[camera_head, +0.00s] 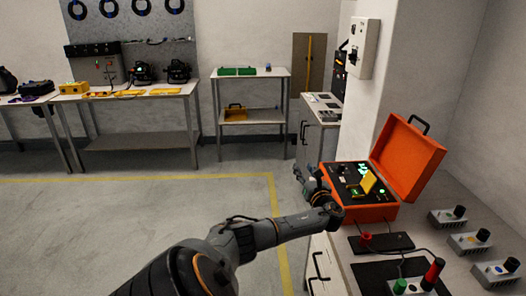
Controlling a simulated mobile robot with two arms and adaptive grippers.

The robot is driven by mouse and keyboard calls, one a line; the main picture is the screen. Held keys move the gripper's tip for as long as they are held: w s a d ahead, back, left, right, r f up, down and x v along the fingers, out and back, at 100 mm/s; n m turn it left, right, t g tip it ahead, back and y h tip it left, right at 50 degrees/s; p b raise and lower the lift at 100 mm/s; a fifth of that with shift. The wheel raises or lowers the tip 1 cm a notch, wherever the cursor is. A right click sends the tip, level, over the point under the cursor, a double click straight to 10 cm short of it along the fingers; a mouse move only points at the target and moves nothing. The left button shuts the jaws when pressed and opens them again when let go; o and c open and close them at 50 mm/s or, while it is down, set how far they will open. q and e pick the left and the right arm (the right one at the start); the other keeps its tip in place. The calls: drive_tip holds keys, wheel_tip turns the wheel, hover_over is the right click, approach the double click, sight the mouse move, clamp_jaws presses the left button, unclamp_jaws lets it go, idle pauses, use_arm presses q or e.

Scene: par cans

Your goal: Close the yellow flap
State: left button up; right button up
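The yellow flap (368,182) stands raised and tilted on the dark panel inside the orange case (374,213), right of the panel's middle. Green lit spots show near it. The case's lid (408,160) is open and leans back to the right. My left gripper (300,172) is at the left edge of the case, pointing up and away, apart from the flap. It is small and dark, so whether its fingers are open or shut is unclear. My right gripper is not in view.
The case sits on a grey counter with drawers. In front of it are dark mats (381,243), cables, a red-and-black handle (433,273) and a green knob (399,286). Several small knob boxes (468,242) stand on the right. Workbenches (131,100) are behind; the left floor is clear.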

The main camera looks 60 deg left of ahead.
use_arm(q)
drive_tip(key=s+a+f+n+h, duration=0.2)
drive_tip(key=s+a+f, duration=0.2)
drive_tip(key=s+f, duration=0.2)
drive_tip(key=s+a+f+n+h, duration=0.2)
drive_tip(key=s+a+f, duration=0.2)
drive_tip(key=f, duration=0.7)
drive_tip(key=shift+s+a, duration=0.3)
drive_tip(key=shift+s, duration=0.65)
